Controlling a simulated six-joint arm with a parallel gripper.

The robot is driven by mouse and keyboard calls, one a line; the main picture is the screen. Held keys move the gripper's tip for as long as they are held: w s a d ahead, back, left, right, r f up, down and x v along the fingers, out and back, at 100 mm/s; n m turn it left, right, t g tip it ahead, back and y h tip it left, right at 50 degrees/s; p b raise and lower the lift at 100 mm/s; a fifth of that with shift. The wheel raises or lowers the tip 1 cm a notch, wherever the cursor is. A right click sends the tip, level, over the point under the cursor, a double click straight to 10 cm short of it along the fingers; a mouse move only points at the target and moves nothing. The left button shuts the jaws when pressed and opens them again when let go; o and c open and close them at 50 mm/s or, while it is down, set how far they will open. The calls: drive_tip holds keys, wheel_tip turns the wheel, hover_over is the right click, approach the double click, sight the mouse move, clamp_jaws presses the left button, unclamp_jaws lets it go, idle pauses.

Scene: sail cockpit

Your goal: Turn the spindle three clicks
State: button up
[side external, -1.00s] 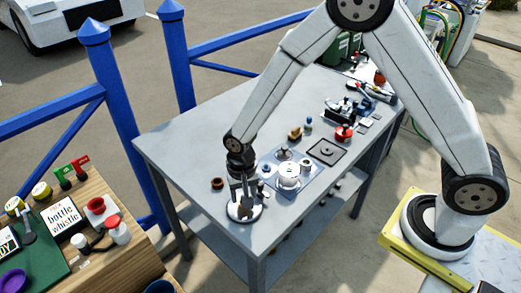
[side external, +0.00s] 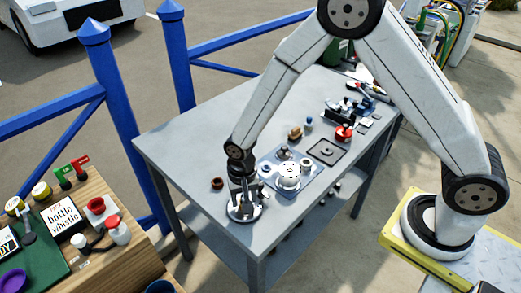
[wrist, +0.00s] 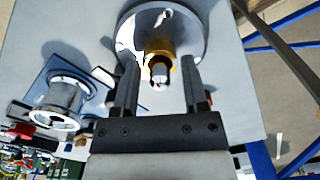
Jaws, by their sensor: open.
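The spindle appears to be a round silver disc (wrist: 195,25) with a brass collar and a short pale post (wrist: 159,72) in the wrist view. My gripper (wrist: 160,75) is open, with one finger on each side of the post. Gaps show between the fingers and the post. In the side view my gripper (side external: 243,193) points down over the silver round base (side external: 246,214) near the front left of the grey table. The fingers hide much of the post there. I cannot read any click marks.
A white and silver round fitting (side external: 288,175) sits on a grey-blue plate beside the gripper. A small brown cup (side external: 217,183) is to the left. A dark square tray (side external: 326,151) and a red part (side external: 344,132) lie further back. The table (side external: 190,145) is clear at left.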

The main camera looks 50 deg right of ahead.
drive_tip(key=shift+r, duration=0.25)
idle(0.6)
clamp_jaws()
